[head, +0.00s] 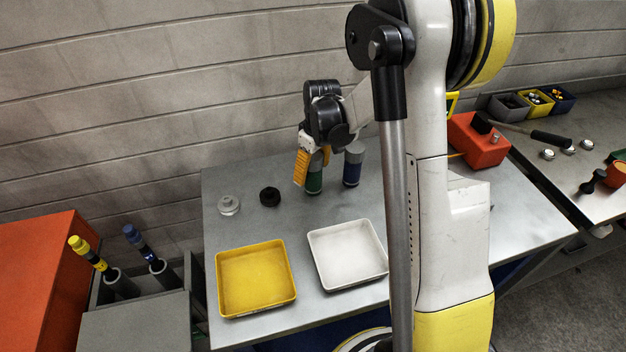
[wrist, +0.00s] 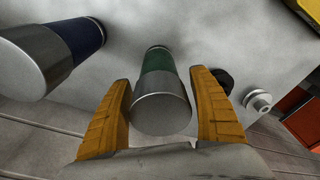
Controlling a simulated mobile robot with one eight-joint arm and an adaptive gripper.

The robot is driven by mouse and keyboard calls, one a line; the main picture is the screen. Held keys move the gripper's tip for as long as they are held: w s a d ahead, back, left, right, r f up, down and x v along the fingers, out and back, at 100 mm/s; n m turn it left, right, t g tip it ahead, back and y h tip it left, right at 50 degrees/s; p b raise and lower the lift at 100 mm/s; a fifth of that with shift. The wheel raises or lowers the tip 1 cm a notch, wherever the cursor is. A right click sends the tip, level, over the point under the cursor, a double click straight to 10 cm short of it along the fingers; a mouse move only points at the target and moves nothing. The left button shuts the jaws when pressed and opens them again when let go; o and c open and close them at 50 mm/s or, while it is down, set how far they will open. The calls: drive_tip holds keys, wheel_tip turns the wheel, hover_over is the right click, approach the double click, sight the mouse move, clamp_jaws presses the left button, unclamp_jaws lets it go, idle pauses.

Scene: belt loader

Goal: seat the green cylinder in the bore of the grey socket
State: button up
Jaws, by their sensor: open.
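The green cylinder (head: 314,184) stands upright on the steel table, its upper part hidden by my gripper in the head view. In the wrist view the green cylinder (wrist: 159,82) shows its silver end between my orange fingers. My gripper (head: 311,172) is open around it; in the wrist view my gripper (wrist: 161,78) has a finger on each side with small gaps. A pale grey flanged round piece (head: 228,205) lies on the table to the left. Grey tubular sockets (head: 123,284) stand in a holder left of the table. I cannot tell which grey piece is the task's socket.
A blue cylinder (head: 352,168) stands close to the right of the green one. A black round piece (head: 269,197) lies left. A yellow tray (head: 291,298) and white tray (head: 381,272) lie in front. Yellow- and blue-topped rods stand in the tubes. A red box (head: 480,145) is right.

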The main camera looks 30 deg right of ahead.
drive_tip(key=c, duration=1.5)
drive_tip(key=shift+r, duration=0.1)
